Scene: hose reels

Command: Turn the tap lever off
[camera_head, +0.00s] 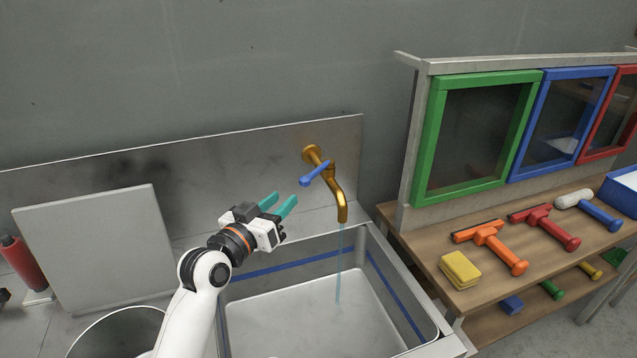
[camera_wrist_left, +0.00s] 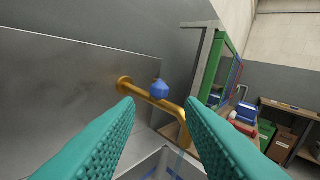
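A brass tap (camera_head: 340,192) sticks out from the steel splashback above the sink, and water runs from its spout into the basin. Its blue lever (camera_head: 314,174) points out toward the left and front. My right gripper is not in view.
The steel sink (camera_head: 310,312) lies below the tap. A grey board (camera_head: 95,245) leans on the splashback at left, by a red cylinder (camera_head: 22,262). A wooden bench (camera_head: 480,290) at right holds several tools, a yellow sponge (camera_head: 460,269) and framed panels.

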